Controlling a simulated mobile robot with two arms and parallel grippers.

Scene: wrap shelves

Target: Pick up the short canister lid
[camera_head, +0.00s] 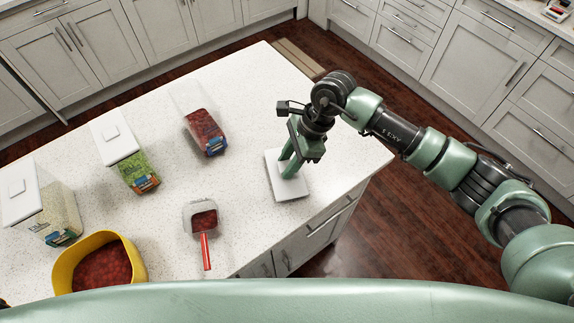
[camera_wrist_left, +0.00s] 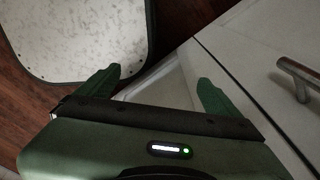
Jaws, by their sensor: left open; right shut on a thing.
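The short canister lid is a white square plate (camera_head: 292,190) at the right part of the island counter. My right gripper (camera_head: 289,171) reaches down over it from the right, its fingers shut on the lid's middle, where they hide the grip point. I cannot tell whether the lid touches the counter or is just above it. The open canister (camera_head: 203,128) with red contents stands left of the lid. My left gripper (camera_wrist_left: 158,85) is open and empty in the left wrist view, near a white cabinet front, away from the lid.
Two lidded canisters (camera_head: 124,150) (camera_head: 38,208) stand on the left of the counter (camera_head: 255,100). A yellow bowl (camera_head: 66,265) of red pieces and a scoop with a red handle (camera_head: 206,250) are at the front. A cabinet handle (camera_wrist_left: 298,75) is near my left gripper.

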